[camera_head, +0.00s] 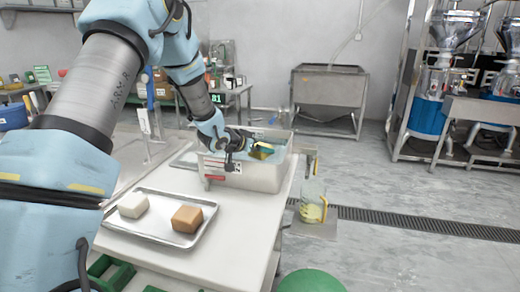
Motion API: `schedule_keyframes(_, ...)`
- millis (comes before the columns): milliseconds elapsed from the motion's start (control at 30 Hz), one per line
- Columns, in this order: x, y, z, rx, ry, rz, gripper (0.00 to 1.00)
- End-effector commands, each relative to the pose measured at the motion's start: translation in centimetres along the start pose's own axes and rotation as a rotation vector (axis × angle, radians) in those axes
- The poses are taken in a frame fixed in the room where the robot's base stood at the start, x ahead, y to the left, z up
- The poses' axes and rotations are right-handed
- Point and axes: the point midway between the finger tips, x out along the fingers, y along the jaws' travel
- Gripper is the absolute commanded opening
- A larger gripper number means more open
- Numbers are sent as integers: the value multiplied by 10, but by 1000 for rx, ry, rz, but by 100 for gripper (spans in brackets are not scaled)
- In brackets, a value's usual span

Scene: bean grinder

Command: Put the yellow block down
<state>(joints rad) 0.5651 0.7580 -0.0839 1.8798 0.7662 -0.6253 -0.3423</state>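I cannot tell whether the block touches the inside of the bin.
A metal tray (155,231) on the white table (230,240) holds a white block (133,205) and a brown block (187,219). A glass jug (312,207) with yellow contents stands right of the table. Grey floor lies open further right.

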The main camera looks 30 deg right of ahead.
Motion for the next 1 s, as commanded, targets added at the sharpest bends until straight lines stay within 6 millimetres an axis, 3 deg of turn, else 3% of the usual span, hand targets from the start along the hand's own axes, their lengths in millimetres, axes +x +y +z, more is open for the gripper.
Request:
schedule_keyframes(800,8,0,14,1,3,-1,5)
schedule_keyframes(833,8,0,14,0,2,-1,83)
schedule_keyframes(1000,8,0,14,0,2,-1,100)
